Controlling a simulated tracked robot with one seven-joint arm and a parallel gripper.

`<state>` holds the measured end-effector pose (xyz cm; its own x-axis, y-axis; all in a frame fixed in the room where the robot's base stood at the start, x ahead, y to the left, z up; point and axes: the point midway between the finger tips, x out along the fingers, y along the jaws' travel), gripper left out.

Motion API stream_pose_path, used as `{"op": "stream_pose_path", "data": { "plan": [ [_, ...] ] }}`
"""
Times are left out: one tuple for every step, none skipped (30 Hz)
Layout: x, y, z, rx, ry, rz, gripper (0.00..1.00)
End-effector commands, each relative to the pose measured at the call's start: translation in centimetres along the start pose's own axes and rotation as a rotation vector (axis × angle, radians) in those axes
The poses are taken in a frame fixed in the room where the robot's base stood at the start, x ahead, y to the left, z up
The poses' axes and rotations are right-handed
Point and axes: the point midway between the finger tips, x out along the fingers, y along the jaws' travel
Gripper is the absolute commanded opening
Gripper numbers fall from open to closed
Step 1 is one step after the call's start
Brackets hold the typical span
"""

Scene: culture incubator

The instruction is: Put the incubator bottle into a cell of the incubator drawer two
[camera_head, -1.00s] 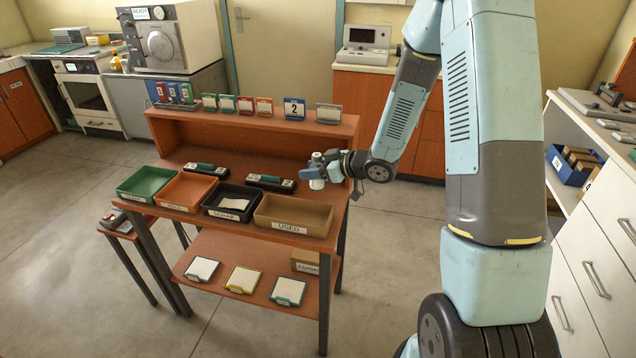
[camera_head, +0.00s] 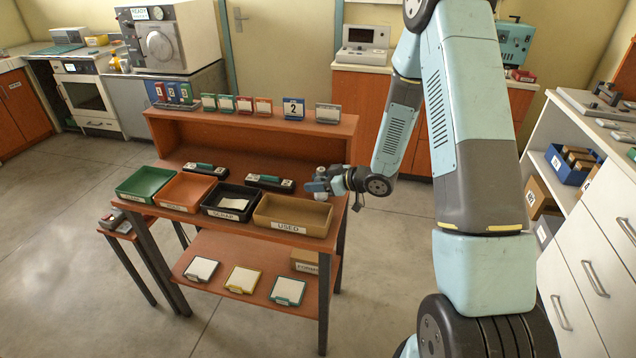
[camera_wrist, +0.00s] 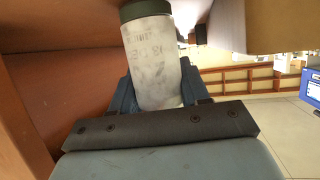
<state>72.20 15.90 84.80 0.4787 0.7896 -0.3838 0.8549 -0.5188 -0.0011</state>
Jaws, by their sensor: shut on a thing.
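My gripper (camera_head: 315,186) is at the right end of the wooden bench, just behind the tan USED tray. In the wrist view it is shut on the incubator bottle (camera_wrist: 152,62), a frosted pale cylinder with a dark green cap (camera_wrist: 145,9) and faint printed marks. The blue fingers lie on both sides of the bottle. In the head view the bottle is small and mostly hidden by the gripper. I cannot make out incubator drawer two or its cells in either view.
The bench holds green, orange, black and tan trays; the tan USED tray (camera_head: 293,215) is nearest my gripper. Dark racks (camera_head: 270,183) lie behind them. A blue sign with a 2 (camera_head: 294,108) stands on the upper shelf. White drawers (camera_head: 590,270) stand at the right.

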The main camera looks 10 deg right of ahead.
Motion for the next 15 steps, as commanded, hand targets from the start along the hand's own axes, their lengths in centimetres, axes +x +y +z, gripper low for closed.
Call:
{"op": "stream_pose_path", "data": {
  "plan": [
    [0.01, -0.01, -0.01, 0.000, 0.000, 0.000, 0.15],
    [0.02, -0.01, 0.01, 0.000, 0.000, 0.000, 0.15],
    [0.05, -0.02, 0.08, 0.000, 0.000, 0.000, 0.15],
    [0.08, -0.02, 0.15, 0.001, 0.000, 0.000, 0.15],
    [0.10, -0.03, 0.17, 0.000, 0.000, -0.001, 0.46],
    [0.09, -0.03, 0.14, 0.000, 0.000, -0.001, 0.50],
    [0.09, -0.03, 0.13, 0.000, 0.000, -0.001, 0.53],
    [0.09, -0.03, 0.13, 0.000, 0.000, -0.001, 0.56],
    [0.09, -0.04, 0.13, 0.000, 0.000, -0.001, 0.60],
    [0.09, -0.04, 0.13, 0.000, 0.000, -0.001, 0.63],
    [0.10, -0.04, 0.12, 0.000, 0.000, -0.001, 0.66],
    [0.10, -0.04, 0.12, 0.000, 0.000, -0.001, 0.69],
    [0.10, -0.05, 0.12, 0.000, 0.000, -0.001, 0.71],
    [0.10, -0.05, 0.12, 0.000, 0.000, -0.001, 0.71],
    [0.10, -0.05, 0.12, 0.000, 0.000, -0.001, 0.71]
  ]
}}
